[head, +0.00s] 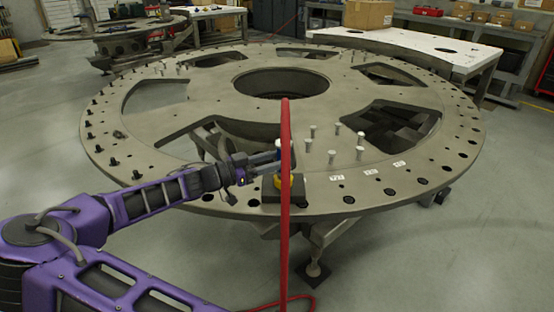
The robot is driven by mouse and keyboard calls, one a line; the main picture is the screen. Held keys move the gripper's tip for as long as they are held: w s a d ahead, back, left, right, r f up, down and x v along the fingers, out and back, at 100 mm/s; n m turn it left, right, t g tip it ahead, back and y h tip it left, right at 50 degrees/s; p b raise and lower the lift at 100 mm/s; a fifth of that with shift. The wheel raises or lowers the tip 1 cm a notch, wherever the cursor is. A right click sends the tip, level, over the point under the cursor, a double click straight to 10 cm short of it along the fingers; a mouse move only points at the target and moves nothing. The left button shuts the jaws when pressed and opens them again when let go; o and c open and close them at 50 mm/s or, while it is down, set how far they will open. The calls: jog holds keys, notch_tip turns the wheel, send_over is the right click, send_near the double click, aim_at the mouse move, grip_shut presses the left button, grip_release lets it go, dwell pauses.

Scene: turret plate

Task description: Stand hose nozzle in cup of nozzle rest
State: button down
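My gripper (272,162) is at the near edge of the turret plate, just above the nozzle rest. The red hose (285,130) rises above the gripper, bends over and hangs down in front, hiding much of the nozzle and fingertips. I cannot tell whether the nozzle's lower end is inside the cup.
The round turret plate (230,203) has large cutouts and a central hole. Several pale upright pins (332,157) stand right of the rest, and dark bolts (113,161) line the left rim. A white table (420,45) with a cardboard box (368,14) stands behind.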

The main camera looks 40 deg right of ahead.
jog(key=shift+f+b, duration=0.85)
jog(key=shift+f, duration=0.05)
dwell(0.8)
jog(key=shift+c, duration=1.7)
grip_release()
